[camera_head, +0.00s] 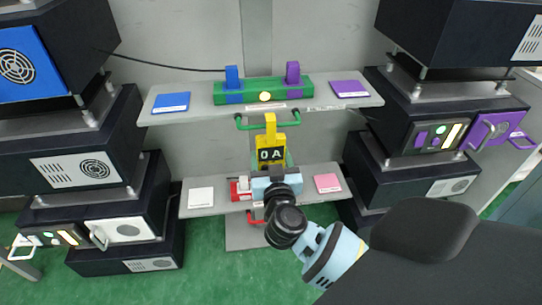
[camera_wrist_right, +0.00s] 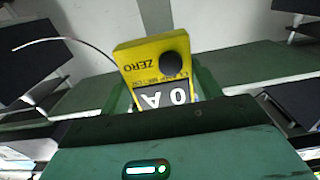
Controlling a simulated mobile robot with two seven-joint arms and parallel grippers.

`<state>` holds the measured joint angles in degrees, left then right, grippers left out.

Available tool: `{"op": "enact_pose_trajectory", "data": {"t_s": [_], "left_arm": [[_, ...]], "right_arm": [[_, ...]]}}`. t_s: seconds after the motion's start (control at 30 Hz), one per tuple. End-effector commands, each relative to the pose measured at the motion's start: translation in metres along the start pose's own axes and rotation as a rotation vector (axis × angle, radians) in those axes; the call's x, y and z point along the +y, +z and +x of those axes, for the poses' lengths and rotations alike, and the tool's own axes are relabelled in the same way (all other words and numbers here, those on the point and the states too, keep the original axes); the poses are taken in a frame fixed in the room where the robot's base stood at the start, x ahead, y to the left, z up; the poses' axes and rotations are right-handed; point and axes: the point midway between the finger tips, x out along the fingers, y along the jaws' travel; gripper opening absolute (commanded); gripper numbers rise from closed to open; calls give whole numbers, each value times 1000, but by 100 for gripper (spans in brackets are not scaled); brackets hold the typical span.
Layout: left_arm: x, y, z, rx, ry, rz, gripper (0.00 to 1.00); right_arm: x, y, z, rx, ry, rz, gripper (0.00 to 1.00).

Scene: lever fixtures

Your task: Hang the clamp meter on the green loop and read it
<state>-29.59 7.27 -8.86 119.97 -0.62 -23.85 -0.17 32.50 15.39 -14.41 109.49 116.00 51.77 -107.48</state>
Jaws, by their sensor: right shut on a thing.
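The yellow clamp meter (camera_head: 270,152) is upright in front of the gap between two grey shelves. Its display reads "0 A". Its narrow yellow jaw overlaps the green loop (camera_head: 243,125) under the upper shelf; I cannot tell whether the jaw is around it or in front of it. My right gripper (camera_head: 277,172) is shut on the meter from below and in front. In the right wrist view the meter (camera_wrist_right: 152,60) appears upside down, with "ZERO" beside a black knob and the display partly hidden by the gripper. My left gripper is not in view.
The upper shelf (camera_head: 200,105) holds a green block (camera_head: 260,98) with blue and purple posts. The lower shelf (camera_head: 228,208) holds white and pink plates and a red-and-white item (camera_head: 241,188). Dark equipment stacks stand on both sides. Green floor is open at lower left.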

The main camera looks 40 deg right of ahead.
Motion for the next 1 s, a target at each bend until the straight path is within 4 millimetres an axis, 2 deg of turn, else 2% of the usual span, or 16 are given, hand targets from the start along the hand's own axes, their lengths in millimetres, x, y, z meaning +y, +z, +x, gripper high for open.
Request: {"op": "enact_pose_trajectory", "data": {"t_s": [0.13,0.33,0.8,0.83,1.0], "left_arm": [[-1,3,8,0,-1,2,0],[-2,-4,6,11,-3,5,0],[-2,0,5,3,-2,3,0],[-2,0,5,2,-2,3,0],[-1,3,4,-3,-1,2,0]], "right_arm": [[0,1,10,3,-1,0,31],[0,8,10,1,0,-1,31],[0,13,9,2,-1,0,31],[0,13,9,2,-1,0,67],[0,13,9,2,-1,0,89]]}}
